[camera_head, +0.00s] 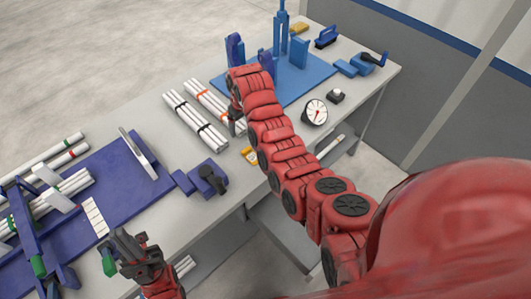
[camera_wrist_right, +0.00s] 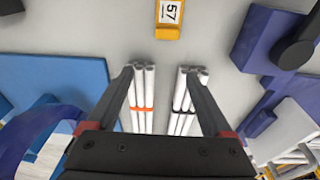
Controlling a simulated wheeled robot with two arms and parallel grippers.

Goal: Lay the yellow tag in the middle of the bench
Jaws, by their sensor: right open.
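The yellow tag (camera_head: 249,155) lies flat on the grey bench (camera_head: 160,135) near its front edge. In the right wrist view the tag (camera_wrist_right: 168,31) has a white label reading 57 and sits at the top, beyond the fingertips and apart from them. My right gripper (camera_wrist_right: 158,75) is open and empty above the bench, pointing down over two bundles of white pipes; in the head view it is partly hidden by my arm. My left gripper (camera_head: 128,245) is at the bench's front left; its jaw opening is unclear.
White pipe bundles with an orange band (camera_head: 203,95) and black bands (camera_head: 188,112) lie mid-bench. A blue board (camera_head: 318,72) with fixtures is behind right, a dial gauge (camera_head: 314,112) right. A purple clamp (camera_head: 207,176) and rack board (camera_head: 130,190) stand left.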

